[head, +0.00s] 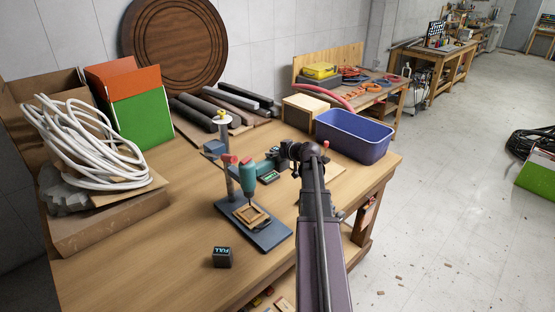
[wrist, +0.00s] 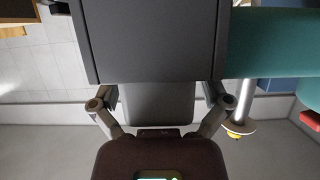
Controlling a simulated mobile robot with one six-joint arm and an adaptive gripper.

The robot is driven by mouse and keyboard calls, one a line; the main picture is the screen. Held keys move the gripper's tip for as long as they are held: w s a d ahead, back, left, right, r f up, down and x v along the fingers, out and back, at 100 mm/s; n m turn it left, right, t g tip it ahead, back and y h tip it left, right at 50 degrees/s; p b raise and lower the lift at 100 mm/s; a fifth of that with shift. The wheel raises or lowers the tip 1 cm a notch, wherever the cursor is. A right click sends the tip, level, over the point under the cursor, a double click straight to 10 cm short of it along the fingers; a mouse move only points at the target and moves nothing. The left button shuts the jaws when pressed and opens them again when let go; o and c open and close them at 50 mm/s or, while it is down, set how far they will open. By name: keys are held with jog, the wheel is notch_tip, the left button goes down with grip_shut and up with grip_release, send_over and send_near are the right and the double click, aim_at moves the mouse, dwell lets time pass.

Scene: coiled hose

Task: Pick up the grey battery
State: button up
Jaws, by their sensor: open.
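A small dark grey block (head: 222,257) marked "FULL" in cyan, which looks like the battery, sits on the front of the wooden table. My gripper (head: 290,153) is well behind and right of it, beside a teal power tool (head: 266,163). In the wrist view my gripper (wrist: 160,94) is open, its fingers spread. A large dark grey block (wrist: 150,45) fills the upper middle and hides the fingertips. I cannot tell whether it is a battery or whether the fingers touch it. Teal tool casing (wrist: 282,42) shows to its right.
A drill stand (head: 268,236) with an upright column stands between the "FULL" block and my gripper. A blue bin (head: 352,146) is at the table's right rear. A coiled white hose (head: 75,140) lies at the left. The left front tabletop is clear.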

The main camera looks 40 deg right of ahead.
aim_at(275, 148)
jog(key=shift+c, duration=0.2)
jog(key=c, duration=1.3)
jog(key=shift+r, duration=0.1)
notch_tip(275, 148, up, 10)
jog(key=p, duration=1)
